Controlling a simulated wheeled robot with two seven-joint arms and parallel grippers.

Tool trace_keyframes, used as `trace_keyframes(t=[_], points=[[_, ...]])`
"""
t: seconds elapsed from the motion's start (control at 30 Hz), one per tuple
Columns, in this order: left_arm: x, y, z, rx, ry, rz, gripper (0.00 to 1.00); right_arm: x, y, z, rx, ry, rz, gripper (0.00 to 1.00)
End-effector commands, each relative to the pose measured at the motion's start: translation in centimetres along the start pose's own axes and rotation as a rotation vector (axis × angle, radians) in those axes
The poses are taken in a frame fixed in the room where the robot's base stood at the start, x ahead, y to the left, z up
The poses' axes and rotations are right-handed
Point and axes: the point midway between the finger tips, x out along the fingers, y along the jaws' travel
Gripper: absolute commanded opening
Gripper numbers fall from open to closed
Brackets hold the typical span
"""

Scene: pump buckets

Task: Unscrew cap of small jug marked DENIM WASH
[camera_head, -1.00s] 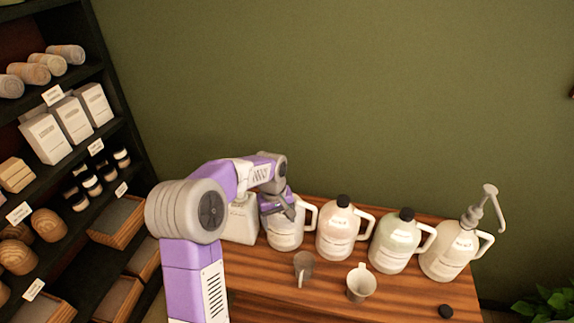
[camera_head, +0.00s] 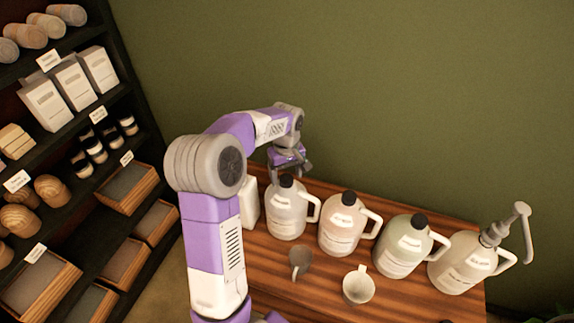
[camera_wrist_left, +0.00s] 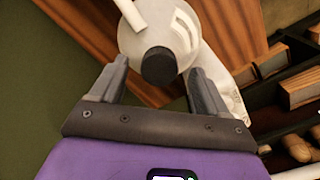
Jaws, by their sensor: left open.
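A pale jug (camera_head: 287,213) with a white handle and a black cap (camera_head: 287,181) stands near the left of the row on the wooden table. Its label is too small to read, so I cannot tell which jug is marked DENIM WASH. My left gripper (camera_head: 290,170) is open and empty, just above and behind this cap. In the left wrist view, the black cap (camera_wrist_left: 159,66) sits on the jug (camera_wrist_left: 160,30), in line with the gap between the open fingertips (camera_wrist_left: 157,76). The fingers are apart from the cap. My right gripper is not in view.
Two more black-capped jugs (camera_head: 342,228) (camera_head: 405,250) and a pump-topped jug (camera_head: 463,262) stand to the right. A white container (camera_head: 249,203) is partly hidden by my arm. A grey cup (camera_head: 300,260) and a white cup (camera_head: 358,287) stand in front. Shelves (camera_head: 120,190) are left.

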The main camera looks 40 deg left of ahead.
Motion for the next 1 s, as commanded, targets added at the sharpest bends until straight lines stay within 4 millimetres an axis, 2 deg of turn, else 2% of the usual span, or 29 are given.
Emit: trace_keyframes(t=[0.13, 0.4, 0.77, 0.9, 1.0], points=[[0.88, 0.02, 0.05, 0.001, -0.001, 0.0, 0.76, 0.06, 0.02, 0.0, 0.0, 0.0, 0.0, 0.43], [0.97, 0.03, 0.04, 0.001, 0.0, 0.001, 0.74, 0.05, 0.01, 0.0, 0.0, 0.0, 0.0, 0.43], [0.94, 0.02, 0.03, 0.001, 0.0, 0.001, 0.19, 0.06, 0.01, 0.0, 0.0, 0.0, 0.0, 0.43], [0.93, 0.02, 0.02, -0.006, 0.0, 0.001, 0.17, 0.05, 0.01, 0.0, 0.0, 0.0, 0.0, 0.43], [0.92, 0.03, 0.02, -0.08, 0.001, 0.0, 0.17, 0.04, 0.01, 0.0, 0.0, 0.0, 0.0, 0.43]])
